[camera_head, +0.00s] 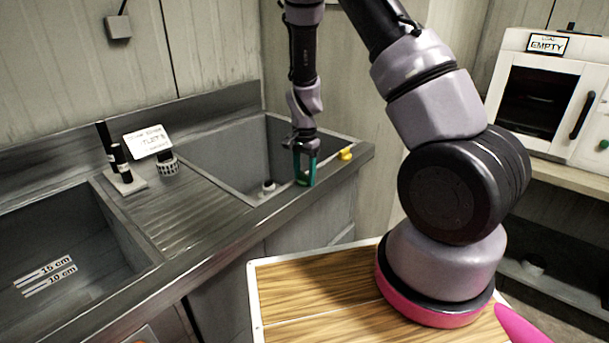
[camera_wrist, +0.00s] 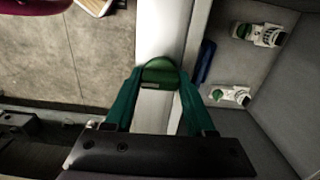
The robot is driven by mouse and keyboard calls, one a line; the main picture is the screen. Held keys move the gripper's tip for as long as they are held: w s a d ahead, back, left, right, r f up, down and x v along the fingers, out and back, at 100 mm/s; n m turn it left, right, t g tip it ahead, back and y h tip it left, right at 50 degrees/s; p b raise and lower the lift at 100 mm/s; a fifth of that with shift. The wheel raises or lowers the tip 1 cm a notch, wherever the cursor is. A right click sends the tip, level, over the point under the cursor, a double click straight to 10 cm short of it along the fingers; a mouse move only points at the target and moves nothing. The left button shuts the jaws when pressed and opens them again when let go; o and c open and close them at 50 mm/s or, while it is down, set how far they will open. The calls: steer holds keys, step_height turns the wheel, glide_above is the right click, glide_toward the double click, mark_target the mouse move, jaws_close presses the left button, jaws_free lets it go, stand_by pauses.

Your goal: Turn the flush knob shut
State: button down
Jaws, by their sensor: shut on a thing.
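In the wrist view a round green knob (camera_wrist: 160,71) with a small pale mark sits on the light front rim of the sink. I take it to be the flush knob. The teal fingers of my gripper (camera_wrist: 159,82) are shut on it, one on each side. In the head view my gripper (camera_head: 305,168) points down at the front edge of the right basin, and its fingers hide the knob. How far the knob is turned I cannot tell.
The right basin (camera_head: 215,150) holds small white fittings with green ends (camera_wrist: 258,35). A yellow piece (camera_head: 346,154) sits on the rim to the right. A white oven (camera_head: 545,90) is at right.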

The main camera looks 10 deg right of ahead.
mark_target(304, 174)
steer(key=shift+m, duration=0.3)
steer(key=shift+c, duration=1.2)
jaws_free()
step_height(304, 174, up, 11)
steer(key=shift+f, duration=0.1)
